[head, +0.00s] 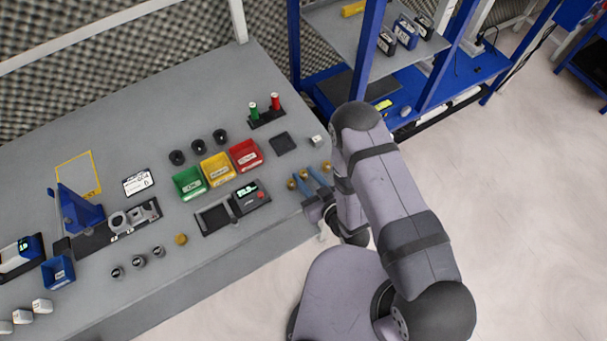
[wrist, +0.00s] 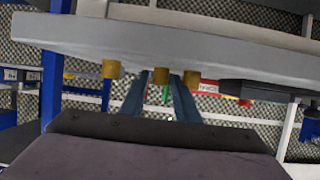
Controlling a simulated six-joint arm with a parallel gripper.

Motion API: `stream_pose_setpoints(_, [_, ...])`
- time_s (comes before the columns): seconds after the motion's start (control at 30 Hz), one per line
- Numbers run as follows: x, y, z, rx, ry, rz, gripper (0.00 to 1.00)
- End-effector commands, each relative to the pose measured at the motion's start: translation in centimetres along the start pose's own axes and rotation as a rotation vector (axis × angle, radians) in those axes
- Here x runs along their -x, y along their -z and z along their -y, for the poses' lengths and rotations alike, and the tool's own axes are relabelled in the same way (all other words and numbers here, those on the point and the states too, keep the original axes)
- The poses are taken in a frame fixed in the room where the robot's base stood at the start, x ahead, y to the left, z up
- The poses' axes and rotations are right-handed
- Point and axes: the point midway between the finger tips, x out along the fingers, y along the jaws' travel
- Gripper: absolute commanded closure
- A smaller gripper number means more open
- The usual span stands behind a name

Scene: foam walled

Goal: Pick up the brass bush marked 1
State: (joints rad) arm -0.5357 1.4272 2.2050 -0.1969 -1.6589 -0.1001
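Three brass bushes stand in a row near the right edge of the grey bench: a left one (head: 291,184), a middle one (head: 303,175) and a right one (head: 326,166). In the wrist view they show as a left bush (wrist: 111,69), a middle bush (wrist: 160,75) and a right bush (wrist: 192,80). No mark is readable on any of them, so I cannot tell which is 1. My gripper (wrist: 159,92) has two blue fingers spread apart, with the middle bush seen between their tips. Contact cannot be told. In the head view the fingers reach in low from the bench edge.
A black device with a display (head: 250,197) lies left of the bushes. Red (head: 246,155), yellow (head: 218,169) and green (head: 189,183) bins stand behind it. A small white block (head: 316,141) and a dark square pad (head: 283,144) lie behind the bushes. A brass-coloured disc (head: 181,239) lies farther left.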

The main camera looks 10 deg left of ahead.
Motion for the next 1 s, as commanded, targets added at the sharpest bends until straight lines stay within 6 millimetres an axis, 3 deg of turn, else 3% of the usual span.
stream_pose_setpoints(0.1, [0.0, 0.0, 0.0, 0.0, 0.0, 0.0, 0.74])
stream_pose_setpoints(0.2, [0.0, 0.0, 0.0, 0.0, 0.0, 0.0, 0.98])
stream_pose_setpoints(0.23, [0.0, 0.0, 0.0, 0.0, 0.0, 0.0, 1.0])
stream_pose_setpoints(0.73, [0.2, 0.4, 0.0, 0.0, 0.0, 0.0, 1.0])
stream_pose_setpoints(1.0, [0.9, 2.2, 0.0, 0.0, 0.0, -0.002, 1.0])
